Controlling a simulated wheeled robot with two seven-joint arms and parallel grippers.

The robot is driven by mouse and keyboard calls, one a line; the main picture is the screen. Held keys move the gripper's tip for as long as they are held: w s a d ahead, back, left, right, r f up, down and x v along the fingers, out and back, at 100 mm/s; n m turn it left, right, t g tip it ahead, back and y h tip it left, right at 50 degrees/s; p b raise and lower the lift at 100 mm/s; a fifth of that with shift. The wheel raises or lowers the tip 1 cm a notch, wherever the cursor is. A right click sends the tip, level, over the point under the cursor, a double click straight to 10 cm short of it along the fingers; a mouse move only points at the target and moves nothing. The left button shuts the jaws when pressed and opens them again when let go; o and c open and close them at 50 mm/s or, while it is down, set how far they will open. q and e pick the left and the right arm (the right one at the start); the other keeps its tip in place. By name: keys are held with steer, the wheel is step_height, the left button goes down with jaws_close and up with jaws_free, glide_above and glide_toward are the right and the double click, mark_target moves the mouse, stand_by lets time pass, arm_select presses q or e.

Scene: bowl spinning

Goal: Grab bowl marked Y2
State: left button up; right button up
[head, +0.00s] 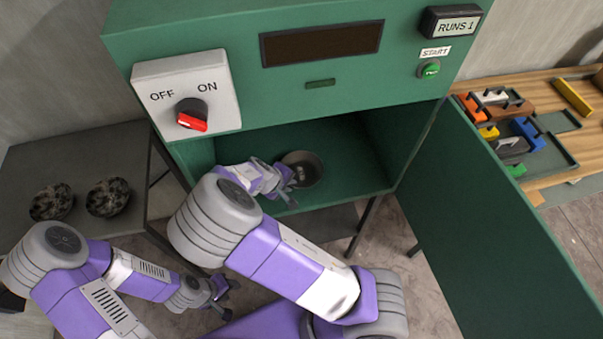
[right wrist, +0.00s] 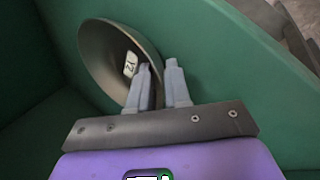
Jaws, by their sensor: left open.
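The bowl marked Y2 (head: 308,160) is a dark metal bowl inside the green machine's open chamber. In the right wrist view the bowl (right wrist: 105,60) shows its inside, with a white label reading Y2, and its opening is seen at a slant. My right gripper (head: 292,183) reaches into the chamber. Its fingers (right wrist: 158,75) stand close together with the bowl's near rim between them, one finger inside and one outside. The exact contact is hard to see. My left gripper (head: 222,297) is open and empty, low over the floor, away from the bowl.
The machine's door (head: 490,215) hangs open to the right. An OFF/ON switch (head: 191,115) and a green START button (head: 429,70) are above the chamber. Two dark, speckled bowls (head: 52,202) (head: 108,197) stand on a grey table at left. A wooden bench (head: 550,180) with tools is at right.

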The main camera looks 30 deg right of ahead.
jaws_close()
